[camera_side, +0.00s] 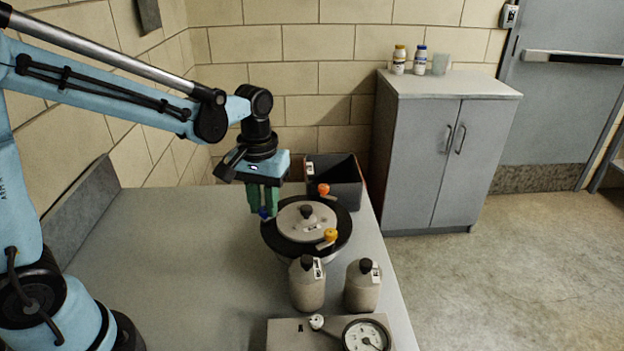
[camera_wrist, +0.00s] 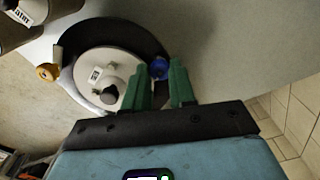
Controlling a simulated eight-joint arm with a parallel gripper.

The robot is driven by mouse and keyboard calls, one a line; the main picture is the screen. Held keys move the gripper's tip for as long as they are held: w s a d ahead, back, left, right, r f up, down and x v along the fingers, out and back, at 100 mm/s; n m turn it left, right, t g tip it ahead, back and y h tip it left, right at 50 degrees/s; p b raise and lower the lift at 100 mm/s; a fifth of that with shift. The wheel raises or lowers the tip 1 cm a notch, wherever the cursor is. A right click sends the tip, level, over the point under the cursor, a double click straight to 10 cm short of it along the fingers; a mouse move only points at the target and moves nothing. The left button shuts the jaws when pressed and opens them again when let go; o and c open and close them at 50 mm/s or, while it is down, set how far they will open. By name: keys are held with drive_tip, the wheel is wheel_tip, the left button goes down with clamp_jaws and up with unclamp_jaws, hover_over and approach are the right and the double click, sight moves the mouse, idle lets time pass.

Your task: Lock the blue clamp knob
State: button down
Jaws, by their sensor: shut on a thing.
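The blue clamp knob (camera_side: 263,213) sits at the left rim of a round black-rimmed vessel with a grey lid (camera_side: 300,222) on the bench. My gripper (camera_side: 264,207) points down over that rim with its green fingers around the knob, shut on it. In the wrist view the blue knob (camera_wrist: 159,68) shows between the tips of the green fingers (camera_wrist: 164,72). The fingers hide part of the knob.
Two grey bottles with black caps (camera_side: 307,285) stand in front of the vessel, near a box with a round gauge (camera_side: 365,336). A dark open bin (camera_side: 336,190) stands behind it. The bench (camera_side: 160,250) is clear on the left.

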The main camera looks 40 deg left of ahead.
sight(264, 209)
drive_tip(key=m, duration=0.3)
drive_tip(key=shift+m, duration=2.1)
drive_tip(key=c, duration=0.9)
unclamp_jaws()
wheel_tip(264, 209, up, 12)
drive_tip(key=shift+r, duration=0.1)
